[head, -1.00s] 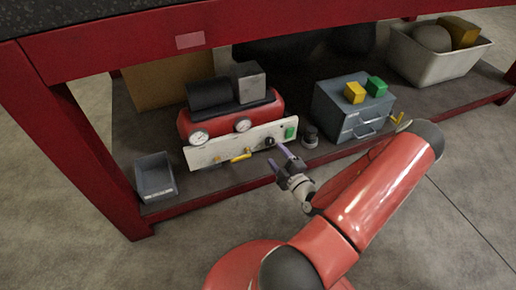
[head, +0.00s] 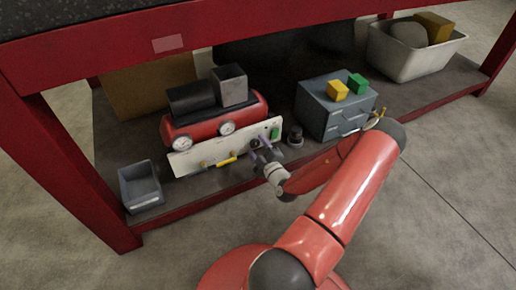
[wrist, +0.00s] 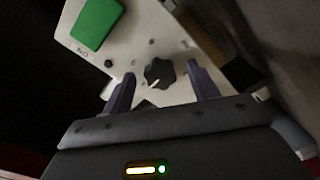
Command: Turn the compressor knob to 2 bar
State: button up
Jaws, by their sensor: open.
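The compressor (head: 205,126) is a red tank with a dark motor and two round gauges, standing on the low shelf under the red bench. Its white front panel (head: 197,157) carries a black knob, a green switch (head: 275,132) and yellow handles. In the wrist view the black knob (wrist: 159,73) has a pale pointer mark towards the lower left. My gripper (wrist: 161,88) is open, with one purple finger on each side of the knob; I cannot tell whether they touch it. In the head view my gripper (head: 262,153) is at the panel's right end and partly hides the knob.
A grey toolbox (head: 325,112) with yellow and green blocks stands right of the compressor, with a small dark round object (head: 295,136) between them. A grey bin (head: 126,188) sits at the left. A white tub (head: 411,60) stands far right. The bench top overhangs the shelf.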

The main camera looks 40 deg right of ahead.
jog(key=c, duration=1)
jog(key=shift+r+p, duration=0.1)
jog(key=shift+p, duration=0.25)
